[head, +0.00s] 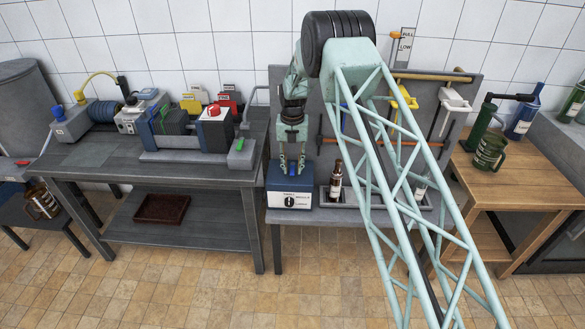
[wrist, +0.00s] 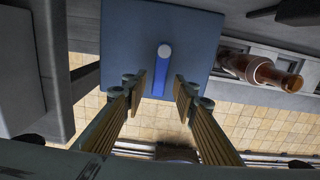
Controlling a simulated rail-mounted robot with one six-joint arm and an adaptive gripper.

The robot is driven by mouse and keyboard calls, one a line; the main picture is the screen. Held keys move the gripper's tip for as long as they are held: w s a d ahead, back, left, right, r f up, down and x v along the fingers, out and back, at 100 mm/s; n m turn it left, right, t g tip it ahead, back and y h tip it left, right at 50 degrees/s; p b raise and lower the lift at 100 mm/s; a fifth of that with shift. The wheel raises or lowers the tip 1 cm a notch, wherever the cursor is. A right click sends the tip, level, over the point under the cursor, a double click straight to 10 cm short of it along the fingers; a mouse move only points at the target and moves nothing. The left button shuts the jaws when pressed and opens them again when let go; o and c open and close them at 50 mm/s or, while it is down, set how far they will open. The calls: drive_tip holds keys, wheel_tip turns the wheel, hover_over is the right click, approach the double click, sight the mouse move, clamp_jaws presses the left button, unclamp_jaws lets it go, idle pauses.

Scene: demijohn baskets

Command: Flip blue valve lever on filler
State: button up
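A dark blue box-shaped unit (head: 289,178) with a white labelled front and a black dial stands on the middle bench, and appears to be the filler. Its blue lever (wrist: 163,70) has a pale round end and lies on the blue top in the wrist view. A bit of blue lever (head: 294,168) also shows between my fingers in the head view. My gripper (head: 291,168) points down over the unit. In the wrist view my gripper (wrist: 160,88) is open, one finger on each side of the lever, with visible gaps. Whether the fingertips reach lever height is unclear.
A brown bottle (head: 336,182) stands close right of the unit in a grey tray; it also shows in the wrist view (wrist: 262,70). A panel with hanging tools (head: 440,110) rises behind. A bench with machines (head: 90,165) is left, a wooden table (head: 530,185) right.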

sight(293, 171)
drive_tip(key=shift+r, duration=0.2)
wheel_tip(293, 171, up, 12)
drive_tip(key=shift+f, duration=0.2)
idle(0.5)
idle(0.3)
